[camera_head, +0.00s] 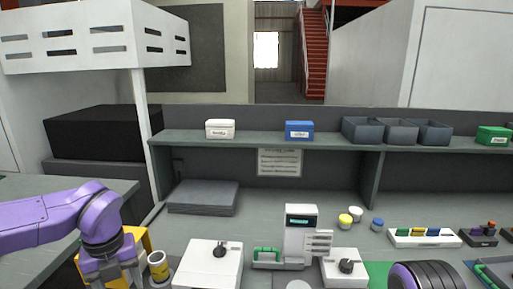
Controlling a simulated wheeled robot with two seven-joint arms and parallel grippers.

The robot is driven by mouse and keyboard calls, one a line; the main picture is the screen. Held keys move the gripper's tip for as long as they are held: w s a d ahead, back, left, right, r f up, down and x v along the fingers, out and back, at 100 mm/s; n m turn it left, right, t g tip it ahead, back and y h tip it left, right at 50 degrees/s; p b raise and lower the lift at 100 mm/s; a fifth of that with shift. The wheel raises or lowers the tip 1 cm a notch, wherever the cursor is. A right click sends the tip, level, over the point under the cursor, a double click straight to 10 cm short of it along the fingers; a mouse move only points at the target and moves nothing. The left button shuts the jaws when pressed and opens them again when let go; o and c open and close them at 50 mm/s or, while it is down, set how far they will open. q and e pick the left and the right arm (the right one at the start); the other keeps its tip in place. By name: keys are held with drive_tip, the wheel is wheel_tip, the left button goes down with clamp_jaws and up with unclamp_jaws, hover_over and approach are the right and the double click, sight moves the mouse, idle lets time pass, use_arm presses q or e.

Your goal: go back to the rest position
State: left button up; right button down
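My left arm (100,220) comes in from the left, purple and grey. Its lower part runs down to the bottom left edge, and its fingertips are cut off or hidden there. At the bottom right a dark ribbed round part with a purple edge (427,275) shows. It may be part of my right arm, but no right gripper fingers show.
A shelf (260,139) holds bins.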

use_arm(q)
drive_tip(key=s+a+f+m+t+y, duration=0.1)
drive_tip(key=s+a+f+m+y, duration=0.15)
drive_tip(key=f+m, duration=0.45)
drive_tip(key=s+a+f+m+t+y, duration=0.1)
drive_tip(key=s+a+f+m+y, duration=0.15)
drive_tip(key=f+m, duration=0.45)
drive_tip(key=s+a+f+m+t+y, duration=0.1)
drive_tip(key=a+f+m+y, duration=0.2)
drive_tip(key=f, duration=0.7)
drive_tip(key=s+d+f+m+h, duration=0.2)
drive_tip(key=s+f+m, duration=0.3)
drive_tip(key=s+m, duration=0.3)
drive_tip(key=s+d+f+m+h, duration=0.2)
drive_tip(key=s+f+m, duration=0.3)
drive_tip(key=s+m, duration=0.3)
drive_tip(key=shift+d+f+m, duration=0.4)
drive_tip(key=shift+d+m, duration=0.4)
drive_tip(key=shift+m, duration=0.1)
